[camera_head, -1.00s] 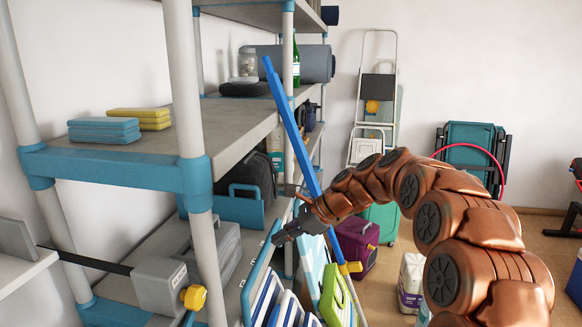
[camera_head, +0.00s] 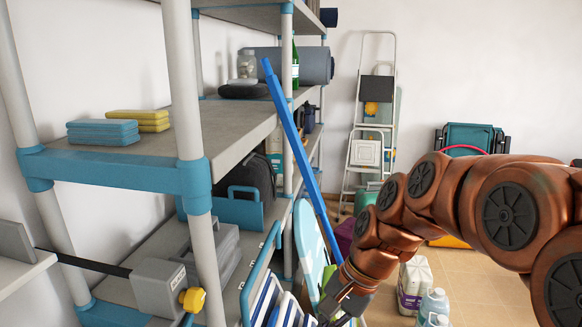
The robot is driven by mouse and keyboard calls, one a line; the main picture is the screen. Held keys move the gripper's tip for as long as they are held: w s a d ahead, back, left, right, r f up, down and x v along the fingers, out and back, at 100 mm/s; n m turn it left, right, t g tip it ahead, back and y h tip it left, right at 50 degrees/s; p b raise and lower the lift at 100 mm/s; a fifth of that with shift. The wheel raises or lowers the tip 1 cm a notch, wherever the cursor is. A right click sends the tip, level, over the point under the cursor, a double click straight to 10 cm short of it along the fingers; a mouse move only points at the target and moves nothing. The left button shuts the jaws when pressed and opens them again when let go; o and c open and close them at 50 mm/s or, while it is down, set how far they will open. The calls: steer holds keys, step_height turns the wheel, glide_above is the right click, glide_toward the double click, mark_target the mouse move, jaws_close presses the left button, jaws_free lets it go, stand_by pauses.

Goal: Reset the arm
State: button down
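My copper-coloured arm reaches in from the right edge of the head view and bends down toward the lower middle. My gripper (camera_head: 340,306) is dark grey and points down and left, close to the bottom edge. It is in front of the lower shelf's right end, near the folded striped items. Its fingertips are partly cut off by the frame, so I cannot tell whether it is open or shut. No held object shows.
A shelf rack (camera_head: 110,168) with blue and yellow cloths fills the left. A long blue pole (camera_head: 290,130) leans against it. A stepladder (camera_head: 375,110) stands at the back wall. A white bag (camera_head: 414,284) and bottles (camera_head: 434,303) stand on the tiled floor below the arm.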

steer(key=s+d+f+n+h, duration=0.2)
steer(key=s+d, duration=0.4)
steer(key=s, duration=0.4)
steer(key=s+d+f+n+g+h, duration=0.1)
steer(key=s+d+n, duration=0.4)
steer(key=s, duration=0.5)
step_height(320, 180, down, 2)
steer(key=shift+s+d+f+h, duration=0.15)
steer(key=shift+d+f+h, duration=0.1)
steer(key=shift+d+h, duration=0.5)
steer(key=shift+a, duration=0.15)
